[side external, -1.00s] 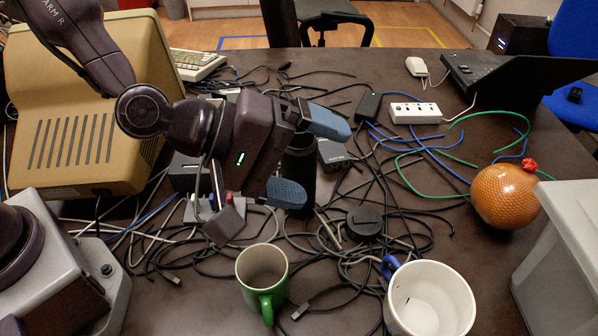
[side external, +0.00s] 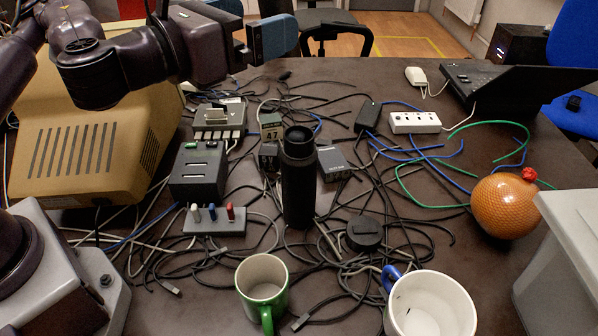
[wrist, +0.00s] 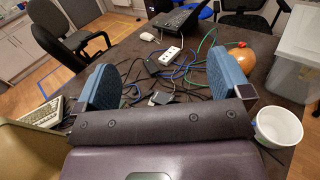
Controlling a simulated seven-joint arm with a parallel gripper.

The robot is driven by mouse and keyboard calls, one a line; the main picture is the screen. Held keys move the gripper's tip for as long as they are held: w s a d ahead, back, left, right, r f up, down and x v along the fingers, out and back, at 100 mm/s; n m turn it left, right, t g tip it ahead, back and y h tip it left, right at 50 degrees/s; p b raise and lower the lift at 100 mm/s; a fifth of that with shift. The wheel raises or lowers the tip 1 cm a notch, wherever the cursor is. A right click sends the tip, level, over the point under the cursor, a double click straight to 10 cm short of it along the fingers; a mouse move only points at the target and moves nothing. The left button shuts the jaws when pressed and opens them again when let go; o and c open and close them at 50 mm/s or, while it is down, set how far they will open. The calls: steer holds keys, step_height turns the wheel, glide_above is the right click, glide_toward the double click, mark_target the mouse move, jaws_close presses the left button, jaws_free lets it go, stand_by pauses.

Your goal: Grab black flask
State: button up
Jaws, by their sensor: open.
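The black flask (side external: 299,185) stands upright and open-topped on the dark table in the side external view, among tangled cables. A round black lid (side external: 364,232) lies to its right. My gripper (side external: 262,38) is raised above and behind the flask in that picture, clear of it. In the wrist view my gripper (wrist: 165,82) shows two blue-padded fingers spread wide with nothing between them. I cannot make out the flask in the wrist view.
A green mug (side external: 262,284) and a white cup (side external: 428,303) stand in front. A power strip (side external: 415,122), an orange ball (side external: 504,206) and a grey bin (side external: 565,260) are to the right. Black boxes (side external: 197,172) and a beige monitor (side external: 90,140) stand left. Cables cover much of the table.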

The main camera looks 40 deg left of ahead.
mark_target(287, 181)
step_height(287, 181, down, 28)
steer(key=shift+w+f, duration=0.15)
steer(key=shift+w, duration=0.15)
steer(key=w, duration=0.7)
steer(key=shift+d+f, duration=0.1)
steer(key=shift+d, duration=0.2)
steer(key=shift+c, duration=0.3)
steer(key=c, duration=1.1)
steer(key=shift+c, duration=1)
steer(key=shift+r, duration=0.2)
